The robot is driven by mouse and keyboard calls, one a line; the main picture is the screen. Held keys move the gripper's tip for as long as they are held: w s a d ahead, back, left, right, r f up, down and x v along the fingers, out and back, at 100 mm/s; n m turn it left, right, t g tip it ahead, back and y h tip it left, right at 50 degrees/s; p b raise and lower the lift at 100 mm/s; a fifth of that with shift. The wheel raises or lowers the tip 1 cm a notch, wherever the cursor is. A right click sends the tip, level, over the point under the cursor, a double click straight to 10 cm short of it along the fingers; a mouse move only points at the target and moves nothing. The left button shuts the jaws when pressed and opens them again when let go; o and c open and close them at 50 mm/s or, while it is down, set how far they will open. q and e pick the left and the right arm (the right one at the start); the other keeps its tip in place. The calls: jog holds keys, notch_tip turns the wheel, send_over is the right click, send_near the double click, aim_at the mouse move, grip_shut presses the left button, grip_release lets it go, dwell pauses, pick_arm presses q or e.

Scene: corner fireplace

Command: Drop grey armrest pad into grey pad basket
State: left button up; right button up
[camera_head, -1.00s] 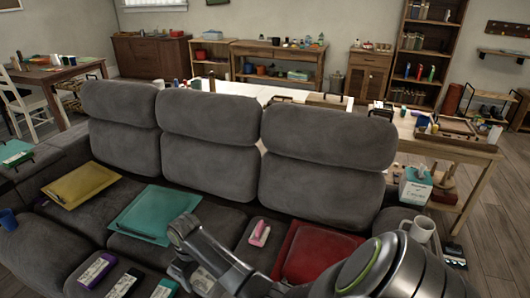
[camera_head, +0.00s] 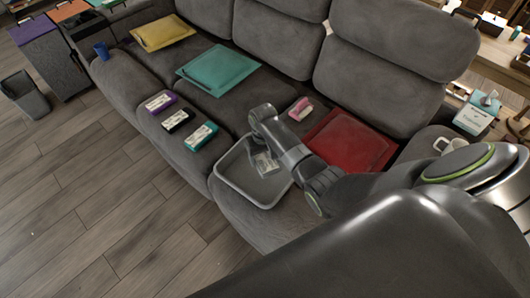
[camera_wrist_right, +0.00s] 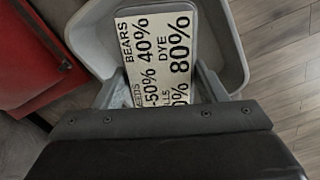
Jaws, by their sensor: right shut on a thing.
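The grey basket (camera_head: 226,178) is an open tray-like bin at the sofa's front edge, in the head view. Its pale rim and wall also show in the wrist view (camera_wrist_right: 238,62). My right gripper (camera_head: 264,152) points down over the basket, and its fingers (camera_wrist_right: 160,92) are shut on a flat piece with a white, black-printed face (camera_wrist_right: 160,45), which I take for the grey armrest pad. The piece (camera_head: 265,163) shows below the fingers, within the basket's outline; I cannot tell whether it touches the floor of the basket. My left gripper is out of view.
Small labelled blocks in purple (camera_head: 160,101), black (camera_head: 178,120) and teal (camera_head: 201,136) lie left. The wooden floor (camera_head: 100,220) in front is clear.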

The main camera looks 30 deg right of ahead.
jog(key=shift+w+f+b, duration=0.1)
jog(key=shift+f+b, duration=0.25)
jog(key=shift+f, duration=0.2)
notch_tip(320, 180, down, 10)
jog(key=b, duration=0.8)
jog(key=shift+r+b, duration=0.2)
jog(key=shift+b, duration=0.2)
jog(key=shift+f, duration=0.35)
jog(key=o, duration=1.1)
jog(key=shift+c, duration=0.2)
